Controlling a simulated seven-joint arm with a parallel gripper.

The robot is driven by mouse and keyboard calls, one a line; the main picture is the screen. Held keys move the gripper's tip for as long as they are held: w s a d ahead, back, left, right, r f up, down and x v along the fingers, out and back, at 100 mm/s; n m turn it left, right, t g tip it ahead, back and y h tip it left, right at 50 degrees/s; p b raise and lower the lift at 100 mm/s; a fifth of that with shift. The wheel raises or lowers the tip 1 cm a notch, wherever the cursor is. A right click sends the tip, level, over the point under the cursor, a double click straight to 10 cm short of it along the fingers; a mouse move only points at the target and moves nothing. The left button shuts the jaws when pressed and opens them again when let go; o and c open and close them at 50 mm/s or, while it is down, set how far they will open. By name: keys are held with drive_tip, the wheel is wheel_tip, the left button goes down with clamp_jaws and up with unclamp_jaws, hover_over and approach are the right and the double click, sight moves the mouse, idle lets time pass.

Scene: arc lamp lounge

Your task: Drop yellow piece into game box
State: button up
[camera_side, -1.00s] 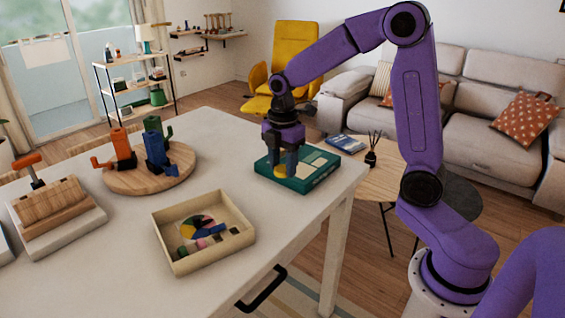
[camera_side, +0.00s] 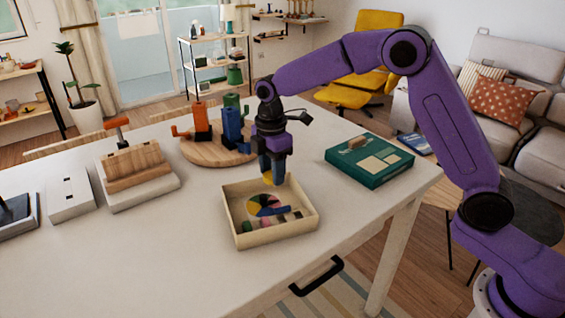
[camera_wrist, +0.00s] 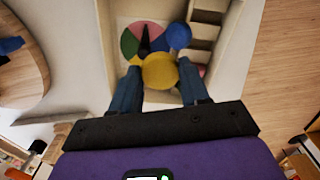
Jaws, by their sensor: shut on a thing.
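My gripper (camera_side: 272,172) is shut on the yellow piece (camera_wrist: 160,71), a round piece held between the blue fingertips. In the side view a sliver of the yellow piece (camera_side: 268,180) shows below the fingers. The game box (camera_side: 240,238) is a shallow, open, pale wooden tray on the table. My gripper is over its back part; I cannot tell the exact height. In the box lies a multicoloured spinner disc (camera_side: 266,205), which also shows in the wrist view (camera_wrist: 132,43). A blue round piece (camera_wrist: 178,35) is beside the disc, and small pieces lie in slots along one side.
A teal box (camera_side: 369,160) lies on the table (camera_side: 150,260) to the right. A round wooden board (camera_side: 195,157) with orange, blue and green cactus-like figures stands behind the gripper. A wooden block stand (camera_side: 138,178) is at left. The front of the table is clear.

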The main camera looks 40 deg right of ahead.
drive_tip(key=shift+f, duration=2.5)
drive_tip(key=o, duration=1.1)
wheel_tip(320, 180, up, 18)
drive_tip(key=shift+d+f, duration=0.1)
drive_tip(key=shift+f, duration=0.15)
drive_tip(key=shift+s, duration=0.15)
